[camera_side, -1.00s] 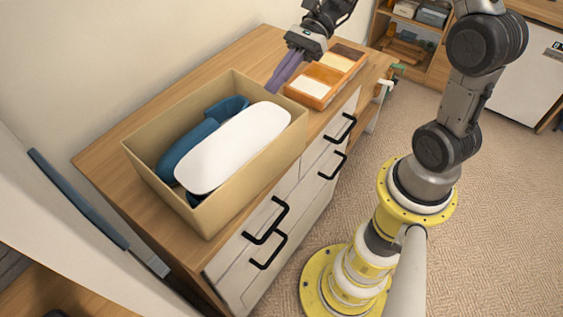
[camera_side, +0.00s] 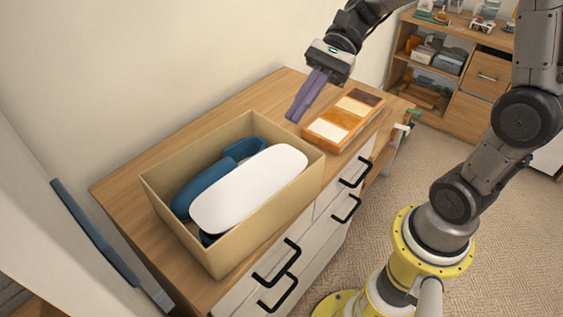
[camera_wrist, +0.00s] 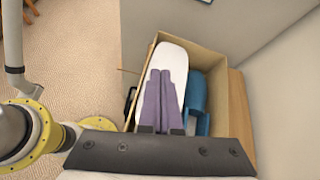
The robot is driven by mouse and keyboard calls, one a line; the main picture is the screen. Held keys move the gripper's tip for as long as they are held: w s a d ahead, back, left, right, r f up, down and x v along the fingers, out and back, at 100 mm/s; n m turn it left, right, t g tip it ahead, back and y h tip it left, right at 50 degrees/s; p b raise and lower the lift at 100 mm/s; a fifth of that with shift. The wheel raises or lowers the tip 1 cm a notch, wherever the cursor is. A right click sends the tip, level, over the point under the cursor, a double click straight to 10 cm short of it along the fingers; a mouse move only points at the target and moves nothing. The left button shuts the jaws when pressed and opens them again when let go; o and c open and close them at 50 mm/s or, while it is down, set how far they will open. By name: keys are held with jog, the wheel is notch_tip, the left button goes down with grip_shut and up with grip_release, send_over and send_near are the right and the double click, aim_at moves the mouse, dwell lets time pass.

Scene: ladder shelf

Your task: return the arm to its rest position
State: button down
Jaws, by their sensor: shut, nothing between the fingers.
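My gripper (camera_side: 297,117) is above the wooden dresser top, between the tan box and the orange tray in the side view. Its purple fingers are together and hold nothing. In the wrist view my gripper (camera_wrist: 160,76) points toward the open box, and its fingers overlap the white object in the picture. The arm comes down from the upper right.
The tan box (camera_side: 270,215) on the dresser (camera_side: 120,185) holds a white rounded object (camera_side: 250,188) and a blue object (camera_side: 205,185). A sectioned orange tray (camera_side: 318,140) lies to the right. A shelf unit (camera_side: 462,95) stands behind, and the wall is close at left.

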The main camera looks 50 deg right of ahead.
jog(key=s+d+n+t+h, duration=0.1)
jog(key=s+n+t+h, duration=0.1)
jog(key=s+n+h, duration=0.8)
jog(key=s+d+f+n+t+h, duration=0.1)
jog(key=s+d+f+n+t, duration=0.1)
jog(key=d+n, duration=0.4)
jog(key=shift+s+d+t+h, duration=0.3)
jog(key=shift+s+d+t, duration=0.35)
jog(key=shift+d, duration=0.4)
jog(key=shift+w, duration=0.1)
